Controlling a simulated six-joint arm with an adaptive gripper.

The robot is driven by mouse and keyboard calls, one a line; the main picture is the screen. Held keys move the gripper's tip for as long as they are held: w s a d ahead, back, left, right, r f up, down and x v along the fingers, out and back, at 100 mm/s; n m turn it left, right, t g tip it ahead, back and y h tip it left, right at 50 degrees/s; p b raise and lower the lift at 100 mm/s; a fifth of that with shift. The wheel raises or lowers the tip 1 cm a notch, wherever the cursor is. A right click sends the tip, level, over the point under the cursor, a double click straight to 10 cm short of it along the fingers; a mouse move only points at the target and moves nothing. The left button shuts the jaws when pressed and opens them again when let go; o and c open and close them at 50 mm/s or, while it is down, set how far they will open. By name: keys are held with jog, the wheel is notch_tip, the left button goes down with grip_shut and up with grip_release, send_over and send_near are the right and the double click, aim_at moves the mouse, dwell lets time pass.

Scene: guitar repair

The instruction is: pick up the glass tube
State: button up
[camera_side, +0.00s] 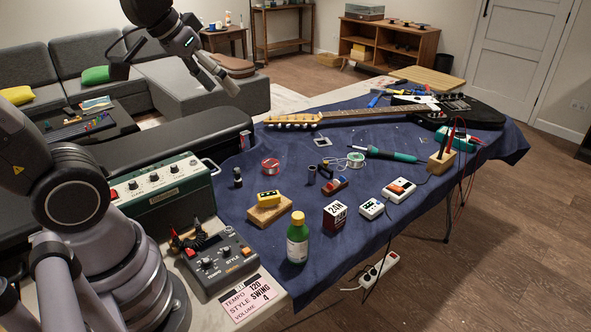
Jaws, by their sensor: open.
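I cannot make out a clearly transparent glass tube. A small dark upright cylinder (311,175) stands near the middle of the blue cloth and may be the tube; its material is too small to tell. A second small dark upright piece (238,177) stands further left on the cloth, near the green amplifier. My gripper (229,86) is high at the upper left, well above and apart from the cloth and everything on it. It is open and holds nothing that I can see.
The blue-clothed table (345,220) holds a solder spool (356,160), a red reel (270,166), a soldering iron (395,155), a green bottle (297,240) and a wooden block (270,210). An electric guitar (380,113) lies at the back. The green amplifier (160,195) stands at left.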

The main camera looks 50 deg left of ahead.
jog(key=w+a+f+n+t+y, duration=0.1)
jog(key=w+a+f+n, duration=0.15)
jog(key=w, duration=0.35)
jog(key=w+a+f+n, duration=0.1)
jog(key=w+f, duration=0.3)
jog(key=w, duration=0.3)
jog(key=n+y, duration=0.6)
jog(key=y, duration=0.1)
send_over(237, 172)
jog(key=w+d, duration=0.4)
jog(key=d, duration=0.3)
notch_tip(237, 172, down, 22)
jog(key=s+a+f+y, duration=0.1)
jog(key=s+f, duration=0.1)
jog(key=s+a+f+y, duration=0.1)
jog(key=s+f, duration=0.1)
jog(key=s+a+f+y, duration=0.1)
jog(key=a+f, duration=0.1)
jog(key=shift+s+a+f+n+g+y, duration=0.1)
jog(key=shift+s+f+n+g+y, duration=0.2)
jog(key=shift+s+n+y, duration=0.1)
jog(key=shift+x, duration=2.4)
jog(key=c, duration=0.9)
jog(key=shift+r, duration=0.15)
jog(key=shift+c, duration=0.2)
